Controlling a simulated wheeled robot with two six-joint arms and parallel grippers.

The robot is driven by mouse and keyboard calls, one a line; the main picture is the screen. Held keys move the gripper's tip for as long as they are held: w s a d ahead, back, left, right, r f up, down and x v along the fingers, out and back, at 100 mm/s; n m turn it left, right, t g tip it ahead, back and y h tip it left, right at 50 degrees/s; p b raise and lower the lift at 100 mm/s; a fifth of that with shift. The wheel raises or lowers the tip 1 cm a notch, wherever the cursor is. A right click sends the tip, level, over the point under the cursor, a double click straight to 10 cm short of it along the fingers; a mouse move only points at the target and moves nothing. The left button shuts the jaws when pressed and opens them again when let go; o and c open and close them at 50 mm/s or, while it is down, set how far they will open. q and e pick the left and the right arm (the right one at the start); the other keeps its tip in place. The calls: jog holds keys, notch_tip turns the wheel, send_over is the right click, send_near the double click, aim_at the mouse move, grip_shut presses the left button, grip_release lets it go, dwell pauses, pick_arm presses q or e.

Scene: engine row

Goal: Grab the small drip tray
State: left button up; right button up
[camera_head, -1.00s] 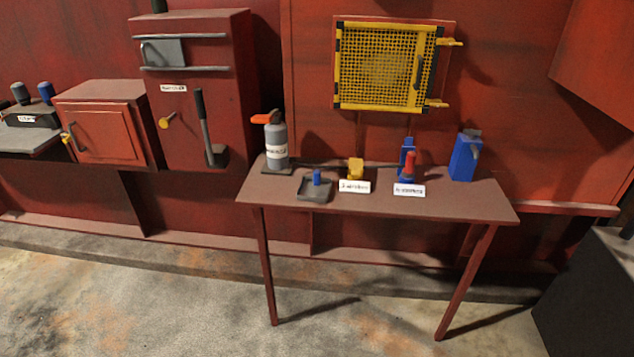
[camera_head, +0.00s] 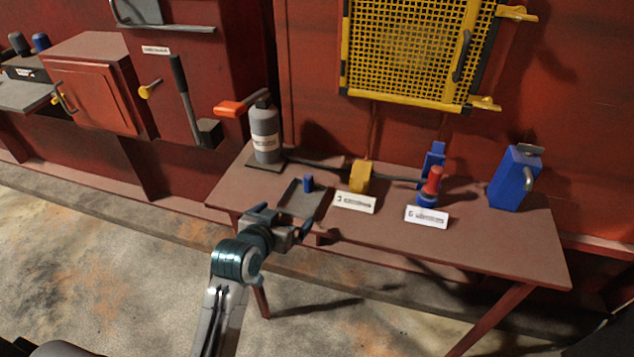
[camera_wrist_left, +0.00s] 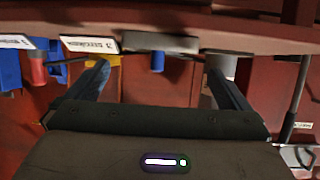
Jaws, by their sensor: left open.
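The small drip tray (camera_head: 313,203) is a dark, shallow square tray near the front left of the red-brown table. A short blue post (camera_head: 308,184) stands in it. In the left wrist view the picture is upside down; the tray's dark edge (camera_wrist_left: 160,41) shows near the top, with the blue post (camera_wrist_left: 157,62) under it. My left gripper (camera_head: 290,218) is open and empty at the table's front edge, just in front of the tray; in the wrist view its fingers (camera_wrist_left: 160,85) are spread wide. It covers the tray's near part in the head view. My right gripper does not show.
On the table (camera_head: 470,245), a grey bottle (camera_head: 265,135) with an orange handle stands behind the tray. A yellow block (camera_head: 361,176), white labels (camera_head: 355,202), a red-and-blue part (camera_head: 431,184) and a blue can (camera_head: 512,180) stand to the right. A yellow mesh guard (camera_head: 410,45) hangs above.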

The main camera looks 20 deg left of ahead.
aim_at(307, 191)
pick_arm(q)
jog(key=w, duration=0.4)
jog(key=shift+w+d, duration=0.3)
jog(key=shift+w, duration=0.05)
jog(key=shift+w+f, duration=0.25)
jog(key=shift+w, duration=0.05)
jog(key=p+x, duration=0.1)
jog(key=x, duration=0.4)
jog(key=shift+s+f, duration=0.15)
jog(key=shift+w+f, duration=0.1)
jog(key=shift+w, duration=0.15)
jog(key=c, duration=0.8)
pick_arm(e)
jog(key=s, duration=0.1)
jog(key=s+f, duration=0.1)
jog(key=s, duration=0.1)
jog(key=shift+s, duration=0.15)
